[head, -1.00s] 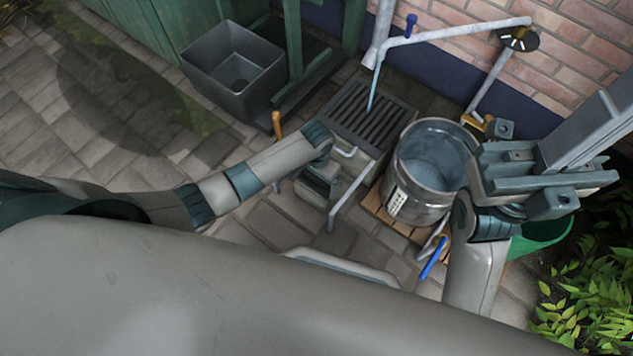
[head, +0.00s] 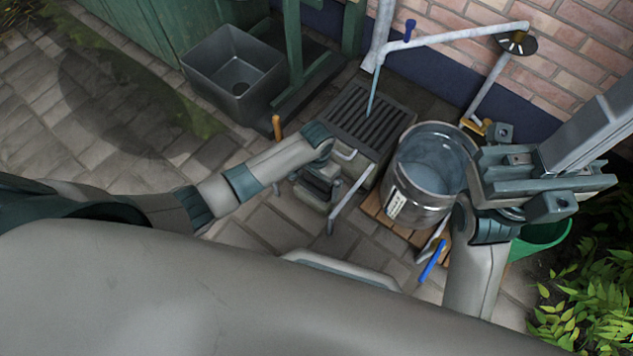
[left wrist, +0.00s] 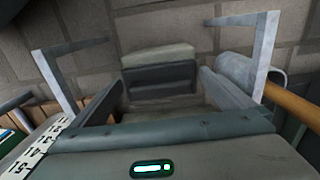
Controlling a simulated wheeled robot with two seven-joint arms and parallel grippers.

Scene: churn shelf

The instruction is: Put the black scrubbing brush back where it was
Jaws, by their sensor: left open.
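I cannot pick out the black scrubbing brush in either view. My left gripper (head: 337,190) is low over the paving, left of the metal bucket, in the head view. In the left wrist view its two bent silver fingers (left wrist: 158,32) stand wide apart. I see nothing held between their tips, only grey paving behind. My right arm rises beside the bucket in the head view, with its grey-teal hand parts near the right edge; its finger opening cannot be made out.
The metal bucket (head: 400,206) stands on a wooden slatted base beside a drain grate (head: 362,118). A tap pipe (head: 455,35) hangs above. A dark square basin (head: 217,62) is back left. An orange handle (head: 277,127), blue handle (head: 433,260) and green tub (head: 540,238) are nearby.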

